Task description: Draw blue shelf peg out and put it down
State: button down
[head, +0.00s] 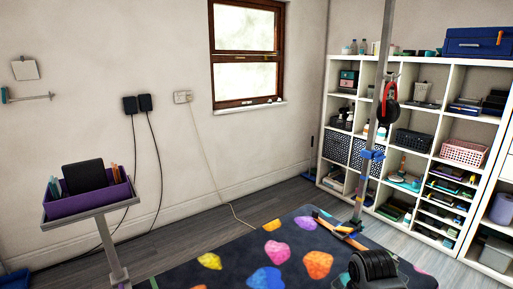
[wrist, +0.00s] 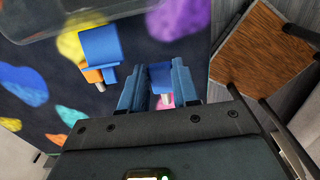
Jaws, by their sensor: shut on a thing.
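In the wrist view my gripper (wrist: 158,92) is shut on a blue peg (wrist: 160,72). The peg's blue body shows between the two blue-grey fingers, with a pale pin end below it. The dark, spotted mat lies behind it. A second blue piece (wrist: 101,45) with an orange band and a metal pin shows left of the fingers, apart from them. In the head view a grey upright pole (head: 378,100) carries a blue clamp-like piece (head: 372,154). I cannot make out my gripper or the held peg there.
The spotted mat (head: 238,277) covers the floor. A white cubby shelf (head: 408,151) full of goods stands at the right. A stand with a purple tray (head: 90,203) is at the left. A brown wooden panel (wrist: 262,50) shows at the wrist view's right. Bare floor (head: 180,246) lies between.

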jog(key=shift+r, duration=0.4)
dwell(0.3)
